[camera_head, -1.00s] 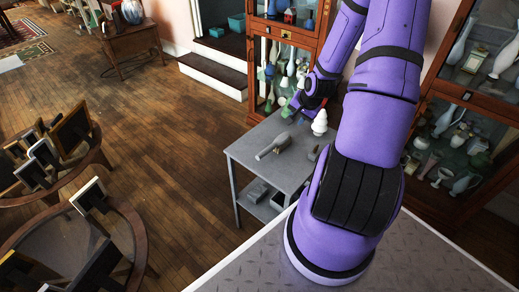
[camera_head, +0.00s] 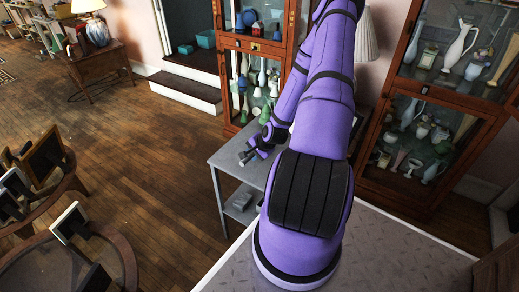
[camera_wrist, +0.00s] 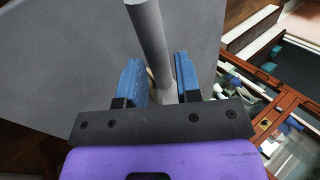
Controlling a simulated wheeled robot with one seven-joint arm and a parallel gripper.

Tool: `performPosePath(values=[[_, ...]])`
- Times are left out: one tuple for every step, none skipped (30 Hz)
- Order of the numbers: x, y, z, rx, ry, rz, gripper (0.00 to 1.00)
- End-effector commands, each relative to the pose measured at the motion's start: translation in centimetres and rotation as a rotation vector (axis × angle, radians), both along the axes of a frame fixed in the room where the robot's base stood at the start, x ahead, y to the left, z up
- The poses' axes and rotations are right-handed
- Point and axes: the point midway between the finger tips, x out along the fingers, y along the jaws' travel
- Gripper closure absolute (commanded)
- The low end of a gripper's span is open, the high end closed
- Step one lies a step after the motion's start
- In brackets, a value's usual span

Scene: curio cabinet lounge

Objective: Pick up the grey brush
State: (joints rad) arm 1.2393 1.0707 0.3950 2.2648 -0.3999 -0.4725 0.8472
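The grey brush lies on the grey table (camera_head: 227,160). In the wrist view its plain round grey handle (camera_wrist: 151,35) runs from the top edge down between my two blue fingers. My gripper (camera_wrist: 156,75) has one finger on each side of it. A narrow gap shows on the left finger's side, and the right finger looks very close to the handle. In the head view my gripper (camera_head: 255,150) is low over the table and covers most of the brush; only a small grey end (camera_head: 245,156) shows.
A lower shelf with a grey item (camera_head: 240,201) is under the table. A glass cabinet (camera_head: 262,60) stands behind it and another (camera_head: 440,110) to the right. Framed pictures (camera_head: 45,158) stand on round tables at left. The wooden floor between is clear.

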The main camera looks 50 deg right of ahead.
Motion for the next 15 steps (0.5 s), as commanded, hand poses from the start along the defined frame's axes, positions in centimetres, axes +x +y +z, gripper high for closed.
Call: performPosePath(values=[[0.1, 0.0, -0.2, 0.0, 0.0, 0.0, 0.69], [0.2, 0.0, -0.3, 0.0, 0.0, 0.0, 0.69], [0.3, -0.1, -0.6, 0.0, 0.001, 0.0, 0.69], [0.5, -0.1, -0.8, 0.0, 0.001, 0.0, 0.69], [0.6, -0.1, -1.1, 0.0, 0.001, 0.0, 0.69], [0.9, -0.2, -1.6, 0.0, 0.001, 0.001, 0.69], [1.2, -0.2, -2.0, 0.001, 0.001, 0.002, 0.69], [1.4, -0.3, -2.4, 0.0, 0.001, 0.001, 0.69], [1.7, -0.4, -2.9, 0.0, 0.0, 0.001, 0.69], [1.9, -0.3, -3.2, 0.001, 0.001, 0.003, 0.69], [2.2, -0.3, -3.5, 0.001, 0.0, 0.003, 0.69], [2.4, -0.4, -3.9, 0.0, 0.0, 0.002, 0.69], [2.5, -0.4, -4.1, 0.0, 0.001, 0.002, 0.69], [2.6, -0.4, -4.3, 0.0, 0.001, 0.001, 0.69], [2.7, -0.4, -4.5, 0.0, 0.001, 0.001, 0.69]])
